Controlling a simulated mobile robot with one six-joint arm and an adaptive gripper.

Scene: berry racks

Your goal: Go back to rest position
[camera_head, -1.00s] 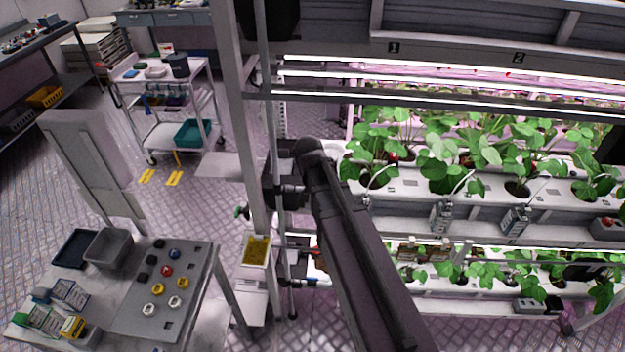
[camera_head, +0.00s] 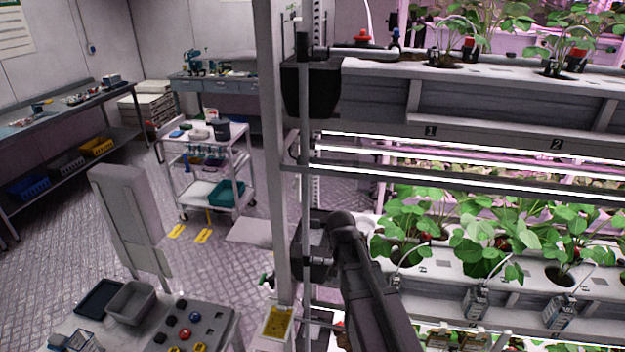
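My arm, dark grey, rises from the bottom of the head view in front of the rack's left end. Its elbow is beside the rack's upright post. My gripper is not visible in this view, so what it holds, if anything, cannot be seen. The berry rack (camera_head: 480,136) fills the right half, with strawberry plants (camera_head: 490,240) in white troughs on several levels under bright light strips.
A small table (camera_head: 225,322) with coloured knobs and a grey bin (camera_head: 131,302) stands at lower left. A white cart (camera_head: 247,190) with a teal tray (camera_head: 227,194) stands behind it. A grey workbench (camera_head: 62,117) lines the left wall. Open metal floor (camera_head: 90,250) lies between.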

